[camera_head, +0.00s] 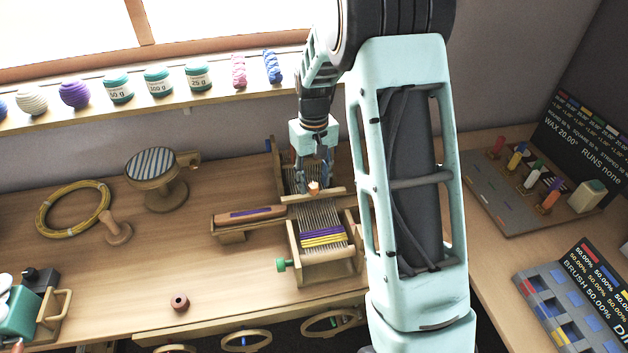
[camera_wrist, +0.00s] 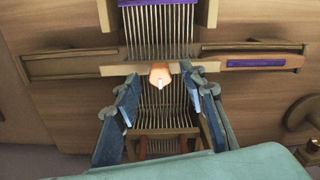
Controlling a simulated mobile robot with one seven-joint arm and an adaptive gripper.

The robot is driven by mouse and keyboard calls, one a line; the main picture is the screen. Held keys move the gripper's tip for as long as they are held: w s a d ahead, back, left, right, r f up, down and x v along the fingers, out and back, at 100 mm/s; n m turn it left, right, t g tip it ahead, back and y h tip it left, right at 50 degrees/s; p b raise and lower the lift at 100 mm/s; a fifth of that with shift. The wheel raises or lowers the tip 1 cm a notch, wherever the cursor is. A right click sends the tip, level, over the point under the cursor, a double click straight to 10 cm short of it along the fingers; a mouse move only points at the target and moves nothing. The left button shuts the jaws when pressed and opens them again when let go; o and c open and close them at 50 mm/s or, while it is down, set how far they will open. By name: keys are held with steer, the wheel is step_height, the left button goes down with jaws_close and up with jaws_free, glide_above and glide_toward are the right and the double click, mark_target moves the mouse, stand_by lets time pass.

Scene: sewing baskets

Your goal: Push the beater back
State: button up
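The small loom (camera_head: 296,262) stands on the wooden bench with warp threads and a purple and yellow woven band (camera_head: 323,237) at its front. The beater (camera_head: 328,194) is a pale wooden bar across the threads, behind the band; it also shows in the wrist view (camera_wrist: 113,71). An orange-tan knob (camera_wrist: 160,75) sits at its middle. My gripper (camera_head: 314,180) points down over the knob. In the wrist view, its two blue fingers (camera_wrist: 160,80) are apart, one on each side of the knob, with gaps showing. Whether the fingertips touch the bar is unclear.
A shuttle (camera_head: 252,214) with purple thread lies on a wooden rest left of the loom. A round striped stand (camera_head: 150,168), a yellow hoop (camera_head: 42,222) and a small spool (camera_head: 180,303) are farther left. A peg board (camera_head: 480,195) is at right.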

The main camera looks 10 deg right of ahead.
steer(key=shift+f, duration=0.4)
steer(key=shift+c, duration=0.6)
jaws_close()
